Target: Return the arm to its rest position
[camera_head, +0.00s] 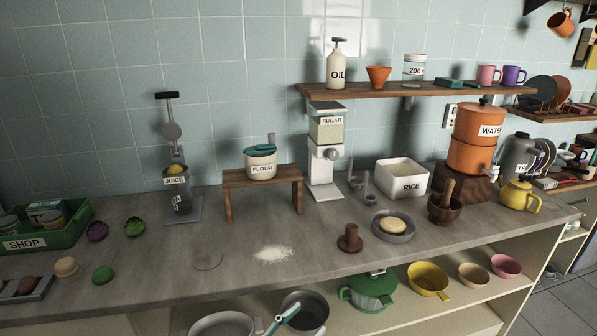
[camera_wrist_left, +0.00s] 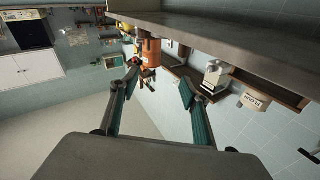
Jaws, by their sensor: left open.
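My left gripper (camera_head: 277,319) shows only in part at the bottom edge of the head view, in front of the lower shelf. In the left wrist view its two teal-padded fingers (camera_wrist_left: 158,84) are spread wide with nothing between them. The counter's underside and edge (camera_wrist_left: 240,32) run across the top of that view. The orange water dispenser (camera_wrist_left: 151,54) appears beyond the fingers. My right gripper is in neither view.

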